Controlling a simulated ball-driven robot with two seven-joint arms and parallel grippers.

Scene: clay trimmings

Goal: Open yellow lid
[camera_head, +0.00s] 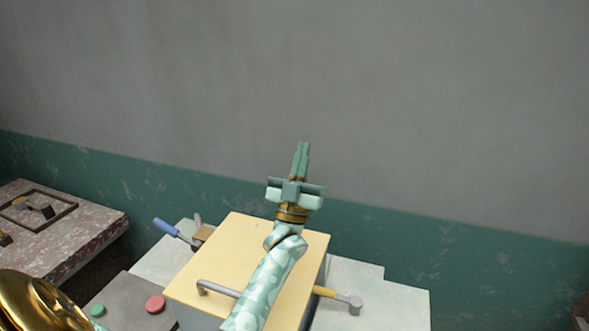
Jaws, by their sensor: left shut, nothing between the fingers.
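The yellow lid (235,245) lies flat across the top of a box (318,280), with no gap showing between them. A grey bar handle (215,289) runs along the lid's front edge; my arm hides its right part. My left gripper (301,146) is shut and empty, with its fingers pointing up. In the picture it appears above the lid's far edge, apart from the handle. My left forearm crosses in front of the lid and hides part of it. My right gripper is not in view.
A blue-handled tool (166,227) is at left, near a red button (155,304) and a green button (97,310). Another table (90,235) stands far left. A wall rises behind.

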